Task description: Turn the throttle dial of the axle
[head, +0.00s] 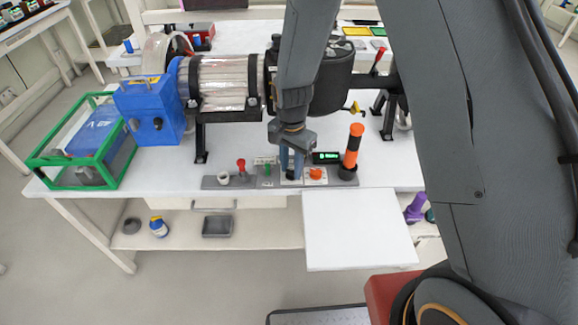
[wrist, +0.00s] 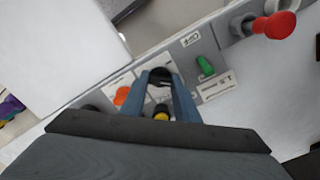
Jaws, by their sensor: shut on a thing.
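The grey control panel (head: 210,182) lies along the front edge of the white table, below the axle rig (head: 225,80). My gripper (head: 291,172) points down onto the panel, between the green switch (head: 267,170) and the orange knob (head: 315,174). In the wrist view my gripper (wrist: 160,82) has its two blue-grey fingers around a small black dial (wrist: 160,75) on a white label plate, shut on it. A yellow spot (wrist: 161,116) shows between the fingers, nearer the wrist. In the head view the dial is mostly hidden by the fingers.
A red-topped lever (head: 241,165) stands left of the green switch. A green-lit display (head: 326,157) and an upright orange-and-black cylinder (head: 354,145) stand to the right. A green frame (head: 122,160) is at the far left. A bare white board (head: 358,230) juts out in front.

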